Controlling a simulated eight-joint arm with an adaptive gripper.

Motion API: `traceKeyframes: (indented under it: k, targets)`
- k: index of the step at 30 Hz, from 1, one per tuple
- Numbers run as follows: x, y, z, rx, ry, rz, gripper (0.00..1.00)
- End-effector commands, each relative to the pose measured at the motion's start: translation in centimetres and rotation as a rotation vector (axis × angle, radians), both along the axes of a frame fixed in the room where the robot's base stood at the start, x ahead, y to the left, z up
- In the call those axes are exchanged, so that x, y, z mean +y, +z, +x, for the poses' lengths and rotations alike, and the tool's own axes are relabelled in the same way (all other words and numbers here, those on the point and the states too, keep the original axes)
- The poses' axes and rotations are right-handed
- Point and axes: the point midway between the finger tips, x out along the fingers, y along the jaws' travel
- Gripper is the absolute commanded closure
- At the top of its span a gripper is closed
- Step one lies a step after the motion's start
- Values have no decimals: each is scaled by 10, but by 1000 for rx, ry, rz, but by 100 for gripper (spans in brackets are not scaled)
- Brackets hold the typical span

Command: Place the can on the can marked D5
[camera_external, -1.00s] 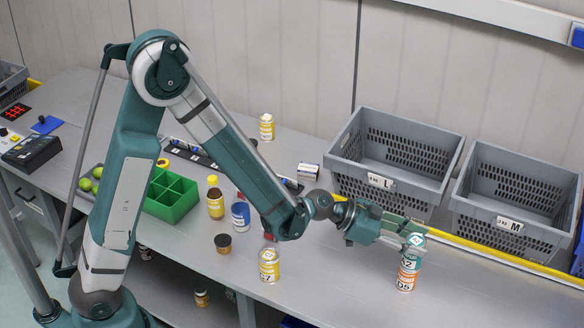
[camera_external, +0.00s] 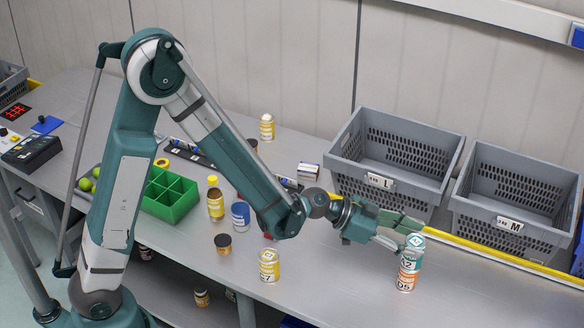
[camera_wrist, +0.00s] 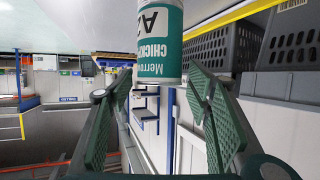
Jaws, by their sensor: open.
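A teal and white can marked A2 (camera_external: 413,252) stands on top of the orange can marked D5 (camera_external: 407,279), near the right front of the table. The stack looks upright. The A2 can also fills the top middle of the wrist view (camera_wrist: 160,45). My gripper (camera_external: 398,233) is open and empty, just left of the A2 can. In the wrist view its two fingers (camera_wrist: 163,98) are spread apart, with the can beyond their tips. The D5 can is not clearly visible in the wrist view.
Grey totes marked L (camera_external: 372,193) and M (camera_external: 489,232) stand behind the stack. A yellow can marked C7 (camera_external: 269,267), a blue can (camera_external: 240,217) and a yellow bottle (camera_external: 215,202) stand to the left. The table around the stack is clear.

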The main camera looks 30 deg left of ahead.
Motion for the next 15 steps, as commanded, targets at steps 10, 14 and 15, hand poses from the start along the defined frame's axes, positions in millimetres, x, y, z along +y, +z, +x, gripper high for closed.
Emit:
traceKeyframes:
  k: [10, 14, 15]
  targets:
    - [38, 17, -15, 0, 2, 0, 50]
    - [52, 23, -22, 1, 0, 0, 50]
    - [56, 26, -24, 0, 1, 0, 50]
